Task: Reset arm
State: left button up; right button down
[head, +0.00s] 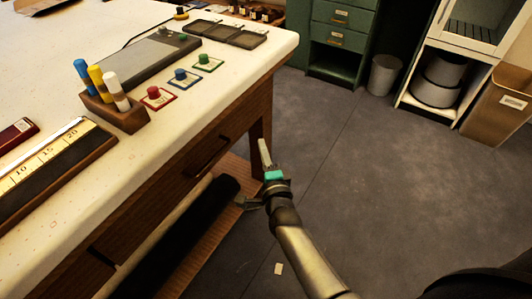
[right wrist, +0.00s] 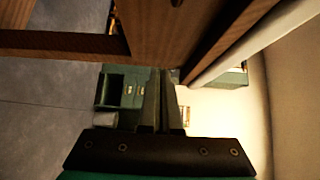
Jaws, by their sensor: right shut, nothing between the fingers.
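My right gripper (head: 263,145) is in the head view, beside the front right corner of the costume table (head: 205,142), over the floor. Its fingers are together with nothing between them, and they point away from me. The gripper appears apart from the table, though the exact gap is hard to judge. In the right wrist view the closed fingers (right wrist: 164,78) show in the middle, with the table's brown wood (right wrist: 155,35) close above them. My left gripper is in neither view.
On the tabletop are a marker holder (head: 122,117), red (head: 154,93), blue (head: 181,75) and green (head: 203,60) knobs, and a ruler block (head: 55,160). A dark roll (head: 190,225) lies on the lower shelf. Open floor (head: 400,190) spreads right. A green cabinet (head: 340,40) and bin (head: 383,75) stand behind.

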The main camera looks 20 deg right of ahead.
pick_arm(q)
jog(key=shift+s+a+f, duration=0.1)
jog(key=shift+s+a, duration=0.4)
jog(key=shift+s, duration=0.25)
pick_arm(e)
jog(key=shift+s+a, duration=0.1)
jog(key=shift+s, duration=1.25)
